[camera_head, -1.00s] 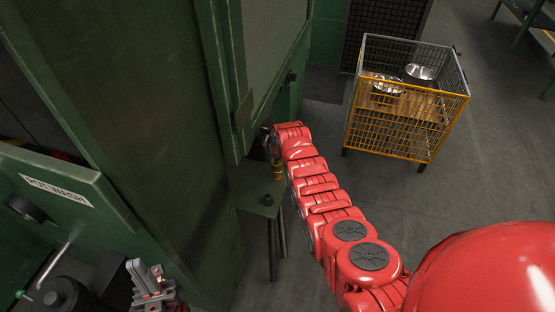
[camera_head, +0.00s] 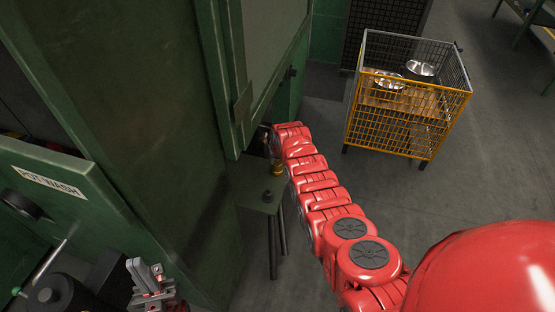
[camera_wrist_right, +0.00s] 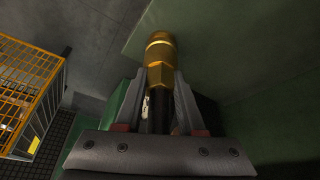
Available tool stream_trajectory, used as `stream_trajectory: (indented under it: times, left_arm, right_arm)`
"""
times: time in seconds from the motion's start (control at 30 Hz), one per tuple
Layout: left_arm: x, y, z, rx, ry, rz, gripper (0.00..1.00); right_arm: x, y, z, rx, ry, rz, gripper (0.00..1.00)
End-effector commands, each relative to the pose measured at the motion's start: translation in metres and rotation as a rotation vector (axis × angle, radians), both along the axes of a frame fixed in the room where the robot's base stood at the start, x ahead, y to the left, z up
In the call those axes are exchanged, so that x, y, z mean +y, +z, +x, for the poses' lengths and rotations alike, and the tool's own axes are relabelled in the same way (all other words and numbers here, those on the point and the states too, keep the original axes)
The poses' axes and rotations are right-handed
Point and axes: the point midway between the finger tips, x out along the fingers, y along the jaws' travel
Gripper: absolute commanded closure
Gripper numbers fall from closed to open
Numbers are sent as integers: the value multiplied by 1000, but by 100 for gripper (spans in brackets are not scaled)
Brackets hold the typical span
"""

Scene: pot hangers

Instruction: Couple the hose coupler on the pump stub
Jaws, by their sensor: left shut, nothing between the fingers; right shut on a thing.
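The brass hose coupler (camera_wrist_right: 160,60) is in my right gripper (camera_wrist_right: 160,95), whose fingers are shut on it, with a dark hose below it in the right wrist view. In the head view the coupler (camera_head: 278,167) is a small brass spot beside my red right wrist, above a small green stand. A dark round fitting (camera_head: 267,197) is on the stand top; I cannot tell if it is the pump stub. In the wrist view no stub is clear beyond the coupler's end. My left gripper (camera_head: 148,279) is shut and empty at the lower left.
The green stand (camera_head: 250,185) is close beside a tall green cabinet (camera_head: 150,110). A panel marked POT WASH (camera_head: 50,183) is at left. A yellow wire cage (camera_head: 400,130) with metal bowls stands at upper right. The floor between cage and stand is clear.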

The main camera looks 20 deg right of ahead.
Motion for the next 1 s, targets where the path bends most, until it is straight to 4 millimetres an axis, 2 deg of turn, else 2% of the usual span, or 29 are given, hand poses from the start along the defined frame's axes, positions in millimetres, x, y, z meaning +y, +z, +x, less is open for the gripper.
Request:
stream_trajectory:
  times: [0.47, 0.5, 0.67, 0.7, 1.0]
  left_arm:
    - [0, -11, 0, 0, 0, 0, 100]
    - [0, -11, 0, 0, 0, 0, 100]
    - [0, -10, 0, 0, 0, 0, 100]
    - [0, -10, 0, 0, 0, 0, 100]
    - [0, -10, 0, 0, 0, 0, 100]
  right_arm:
    - [0, -14, 0, 2, 0, 0, 100]
    - [0, -14, 0, 1, 0, 0, 60]
    - [0, -12, 0, 0, 0, 0, 31]
    - [0, -12, 0, 0, 0, 0, 27]
    - [0, -12, 0, 0, 0, 0, 27]
